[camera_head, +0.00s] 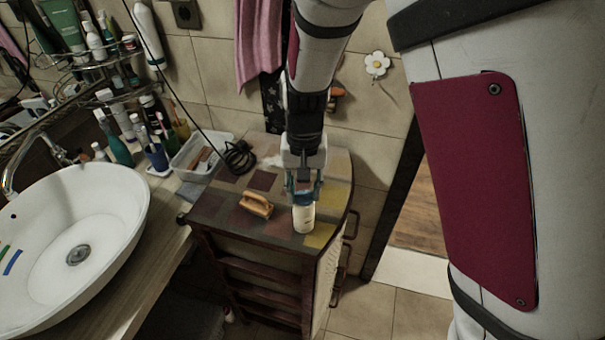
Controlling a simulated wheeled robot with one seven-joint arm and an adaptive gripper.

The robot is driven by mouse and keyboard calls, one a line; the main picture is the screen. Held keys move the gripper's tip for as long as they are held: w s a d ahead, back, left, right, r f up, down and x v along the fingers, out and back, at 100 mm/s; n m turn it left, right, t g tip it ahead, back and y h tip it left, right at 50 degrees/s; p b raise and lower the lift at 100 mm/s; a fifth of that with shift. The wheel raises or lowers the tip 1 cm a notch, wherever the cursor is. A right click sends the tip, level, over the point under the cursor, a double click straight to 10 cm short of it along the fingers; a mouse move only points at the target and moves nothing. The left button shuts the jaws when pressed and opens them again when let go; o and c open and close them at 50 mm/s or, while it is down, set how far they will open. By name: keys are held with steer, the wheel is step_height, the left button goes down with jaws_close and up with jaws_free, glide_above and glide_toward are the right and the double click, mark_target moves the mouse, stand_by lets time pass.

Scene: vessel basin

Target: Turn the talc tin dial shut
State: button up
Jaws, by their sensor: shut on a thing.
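The talc tin (303,219) is a small cream-white cylinder standing upright on the patchwork-coloured top of a dark wooden cabinet (232,215), near its front right edge. My gripper (304,198) points down over the tin from above, its jaws closed around the top of it. The tin's dial is hidden by the gripper, so its position cannot be seen.
A yellow-orange brush (257,205) lies just left of the tin. A clear plastic box (197,157) and a coiled black cord (239,157) sit farther back. A white basin (75,225) fills the left. A doorway opens right of the cabinet.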

mark_target(304, 193)
steer(key=o, duration=1.2)
steer(key=shift+c, duration=0.2)
steer(key=shift+r, duration=0.1)
step_height(304, 193, up, 12)
